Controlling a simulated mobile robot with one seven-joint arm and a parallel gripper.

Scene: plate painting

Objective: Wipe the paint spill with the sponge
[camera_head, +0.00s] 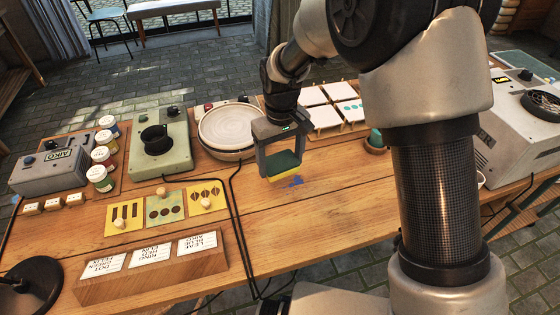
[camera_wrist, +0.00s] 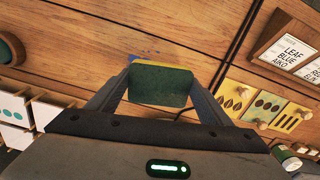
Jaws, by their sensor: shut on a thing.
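My gripper (camera_head: 283,166) is shut on a sponge (camera_head: 287,175) with a dark green top and a yellow underside. The sponge is low over the wooden table; I cannot tell whether it touches the wood. A blue paint spill (camera_head: 295,181) shows beside the sponge's right front edge, and part of it may be hidden underneath. In the wrist view the green face of the sponge (camera_wrist: 160,86) sits between the two fingers, and a little of the blue spill (camera_wrist: 147,52) shows just past its far edge.
A round plate on a wheel (camera_head: 228,128) stands left of my gripper, with white tiles (camera_head: 325,115) behind it to the right. A black cable (camera_head: 236,205) crosses the table on the left. Stencil cards (camera_head: 165,208) and a label block (camera_head: 150,266) lie further left. The table's front right is clear.

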